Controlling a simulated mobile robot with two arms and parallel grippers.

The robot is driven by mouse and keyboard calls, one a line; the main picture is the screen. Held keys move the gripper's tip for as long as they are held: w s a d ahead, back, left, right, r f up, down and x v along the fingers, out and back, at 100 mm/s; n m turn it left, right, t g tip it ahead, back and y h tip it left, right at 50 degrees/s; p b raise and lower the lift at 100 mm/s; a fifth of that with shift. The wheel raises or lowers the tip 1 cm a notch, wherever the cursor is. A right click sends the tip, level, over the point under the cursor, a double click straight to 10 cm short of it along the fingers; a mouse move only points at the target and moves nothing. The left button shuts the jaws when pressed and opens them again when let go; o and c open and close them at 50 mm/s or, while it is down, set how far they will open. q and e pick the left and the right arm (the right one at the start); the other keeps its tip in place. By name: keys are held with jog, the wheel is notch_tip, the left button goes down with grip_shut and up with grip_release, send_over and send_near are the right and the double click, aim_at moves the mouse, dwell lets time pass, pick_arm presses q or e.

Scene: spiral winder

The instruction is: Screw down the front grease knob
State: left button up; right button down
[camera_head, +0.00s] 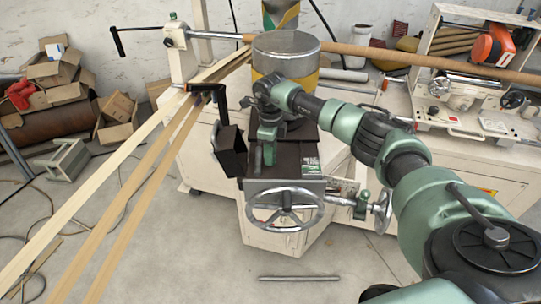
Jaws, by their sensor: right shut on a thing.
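My right arm reaches in from the right to the middle of the winder. My right gripper (267,118) points down in front of the large metal cylinder and is shut on the front grease knob. The knob is mostly hidden by the gripper, and its turning position cannot be told. A green upright part (269,152) of the machine shows just below the fingers, above the dark slide block (290,155). My left gripper is not in view.
A metal cylinder (286,45) stands behind the gripper. A handwheel (285,209) and a smaller side wheel (382,211) are below. Wood strips (125,175) run from the lower left to the winder. An orange-and-grey machine (494,45) stands at right.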

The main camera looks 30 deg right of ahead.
jog(key=m, duration=0.5)
jog(key=shift+m+b, duration=0.3)
jog(key=shift+m, duration=0.1)
jog(key=m, duration=0.6)
jog(key=m+p, duration=0.1)
jog(key=m, duration=0.4)
jog(key=shift+m, duration=0.3)
jog(key=m+p, duration=0.1)
jog(key=m, duration=0.5)
jog(key=shift+p, duration=0.4)
jog(key=shift+d+m, duration=0.1)
jog(key=shift+m, duration=0.2)
jog(key=c, duration=1.1)
grip_release()
